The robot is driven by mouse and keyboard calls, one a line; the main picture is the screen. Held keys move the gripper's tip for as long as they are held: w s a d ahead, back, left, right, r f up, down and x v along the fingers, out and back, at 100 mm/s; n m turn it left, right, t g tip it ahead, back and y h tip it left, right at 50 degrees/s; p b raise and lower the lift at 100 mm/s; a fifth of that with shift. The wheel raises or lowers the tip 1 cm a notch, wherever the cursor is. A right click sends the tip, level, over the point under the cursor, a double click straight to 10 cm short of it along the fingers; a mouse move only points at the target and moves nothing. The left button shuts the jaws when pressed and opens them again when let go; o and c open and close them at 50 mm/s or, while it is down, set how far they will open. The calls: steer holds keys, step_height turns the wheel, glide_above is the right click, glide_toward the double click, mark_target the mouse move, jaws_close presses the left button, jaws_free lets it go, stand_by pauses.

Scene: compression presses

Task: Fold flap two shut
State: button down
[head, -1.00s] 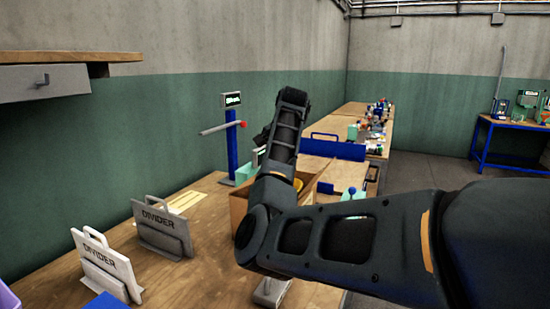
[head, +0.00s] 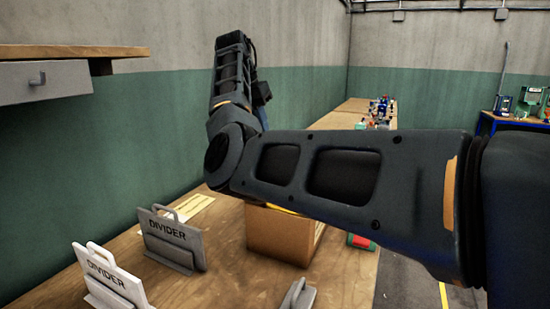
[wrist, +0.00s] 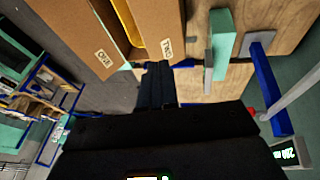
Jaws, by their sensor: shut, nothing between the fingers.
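An open cardboard box (head: 278,240) stands on the bench behind my arm in the head view; my arm hides its top. In the wrist view, flap one (wrist: 85,35) is on the left and flap two (wrist: 160,25) on the right, with an opening between them. Something yellow (wrist: 125,22) shows inside. Flap two stands out from the opening and is not folded over it. My gripper (wrist: 158,68) is shut and empty, its tips close to the lower edge of flap two. I cannot tell whether they touch. The head view does not show my gripper's fingers.
Two divider plates, one grey (head: 172,240) and one white (head: 108,278), stand left of the box. In the wrist view, a green block (wrist: 221,45) and a blue post (wrist: 270,90) are right of flap two. A shelf (head: 45,75) juts out at upper left.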

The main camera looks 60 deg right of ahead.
steer(key=x, duration=0.3)
steer(key=s+p+x, duration=0.1)
steer(key=x, duration=0.7)
steer(key=shift+s+a+f, duration=0.15)
steer(key=shift+s+f, duration=0.05)
steer(key=shift+s+f+p, duration=0.35)
steer(key=shift+s+f, duration=0.1)
steer(key=shift+f, duration=0.2)
steer(key=shift+s+d, duration=0.1)
steer(key=shift+d, duration=0.1)
